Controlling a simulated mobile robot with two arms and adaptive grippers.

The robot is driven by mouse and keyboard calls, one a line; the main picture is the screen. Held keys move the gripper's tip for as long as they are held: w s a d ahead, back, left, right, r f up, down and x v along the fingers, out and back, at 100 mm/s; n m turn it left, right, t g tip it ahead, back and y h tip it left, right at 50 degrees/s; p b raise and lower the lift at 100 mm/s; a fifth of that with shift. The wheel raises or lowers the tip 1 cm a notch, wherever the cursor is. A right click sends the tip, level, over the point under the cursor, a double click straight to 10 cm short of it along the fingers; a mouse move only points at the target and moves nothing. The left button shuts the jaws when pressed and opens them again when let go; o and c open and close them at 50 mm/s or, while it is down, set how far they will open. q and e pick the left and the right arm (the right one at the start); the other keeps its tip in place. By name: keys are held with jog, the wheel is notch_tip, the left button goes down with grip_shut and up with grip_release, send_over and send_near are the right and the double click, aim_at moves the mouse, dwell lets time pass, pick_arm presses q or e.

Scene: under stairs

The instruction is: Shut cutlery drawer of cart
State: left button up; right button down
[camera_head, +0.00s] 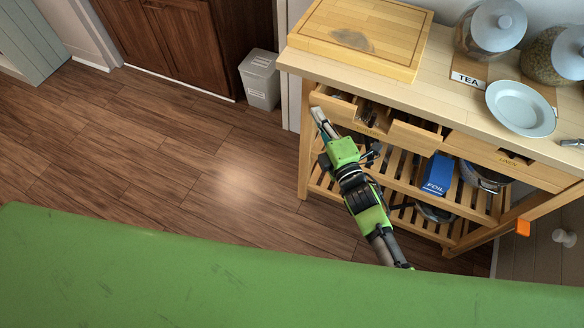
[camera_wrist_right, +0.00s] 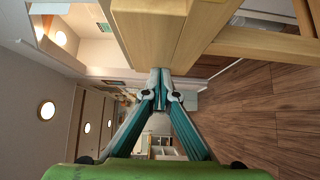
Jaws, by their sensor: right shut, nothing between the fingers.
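The wooden cart (camera_head: 455,100) stands at the right in the head view. Its left drawer, the cutlery drawer (camera_head: 400,142), is pulled out, with dark items showing in its compartments. My right gripper (camera_head: 317,112) is shut and empty, at the left end of the drawer front. In the right wrist view the closed fingertips (camera_wrist_right: 160,82) are right by a pale wooden panel (camera_wrist_right: 150,25), which looks like the drawer front. I cannot tell whether they touch it. My left gripper is not in view.
On the cart top are a cutting board (camera_head: 365,35), a plate (camera_head: 521,108) and lidded jars (camera_head: 490,27). A blue foil box (camera_head: 437,174) sits on the slatted shelf below. A grey bin (camera_head: 261,80) stands left of the cart. The wooden floor (camera_head: 190,150) is clear.

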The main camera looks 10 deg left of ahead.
aim_at(323, 87)
jog(key=w, duration=0.2)
jog(key=w+d+b, duration=0.1)
jog(key=w, duration=0.1)
jog(key=w+d+b, duration=0.1)
jog(key=w, duration=0.2)
jog(key=shift+d+r, duration=0.1)
jog(key=shift+r, duration=0.15)
